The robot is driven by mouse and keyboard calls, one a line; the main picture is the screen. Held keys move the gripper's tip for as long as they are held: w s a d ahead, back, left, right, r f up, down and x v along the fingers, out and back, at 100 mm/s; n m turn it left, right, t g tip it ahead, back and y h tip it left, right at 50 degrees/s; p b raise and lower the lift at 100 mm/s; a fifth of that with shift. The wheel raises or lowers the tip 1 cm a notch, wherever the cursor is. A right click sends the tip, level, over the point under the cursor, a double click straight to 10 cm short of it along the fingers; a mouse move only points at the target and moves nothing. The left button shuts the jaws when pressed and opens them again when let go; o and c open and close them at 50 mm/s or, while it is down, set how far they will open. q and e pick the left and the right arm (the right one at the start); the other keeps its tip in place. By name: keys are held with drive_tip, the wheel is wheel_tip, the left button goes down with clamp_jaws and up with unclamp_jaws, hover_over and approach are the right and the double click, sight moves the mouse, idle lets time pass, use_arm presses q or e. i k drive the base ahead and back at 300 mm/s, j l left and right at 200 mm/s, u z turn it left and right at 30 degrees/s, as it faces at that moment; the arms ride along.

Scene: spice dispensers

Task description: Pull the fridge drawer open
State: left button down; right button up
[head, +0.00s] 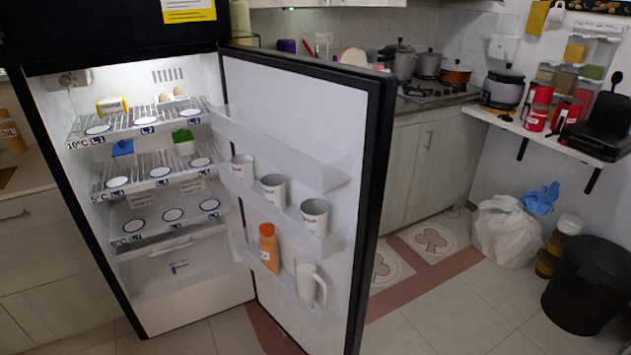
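The fridge (115,215) stands at the left with its door (285,100) swung open to the right. The white fridge drawer (185,285) is at the bottom of the compartment, below the wire shelves. It looks pushed in, though its edges are hard to make out against the white interior. Neither of my grippers is in view.
Wire shelves (150,160) hold a few items above the drawer. Door racks carry several white cups (314,216), an orange bottle (269,247) and a white jug (311,285). A black bin (588,285) and white bag (505,232) stand at right. Tiled floor (450,315) is clear.

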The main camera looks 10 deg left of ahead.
sight(124, 258)
drive_tip(key=k+j+u, duration=0.15)
drive_tip(key=k+u, duration=0.3)
drive_tip(key=k, duration=0.2)
drive_tip(key=i+l+u, duration=0.15)
drive_tip(key=u, duration=0.25)
drive_tip(key=i+l+u, duration=0.1)
drive_tip(key=u, duration=0.35)
drive_tip(key=l+u, duration=0.6)
drive_tip(key=u, duration=0.25)
drive_tip(key=l, duration=1.25)
drive_tip(key=i+l, duration=0.1)
drive_tip(key=l, duration=2.35)
drive_tip(key=j+z, duration=0.4)
drive_tip(key=j, duration=1.2)
drive_tip(key=k, duration=0.1)
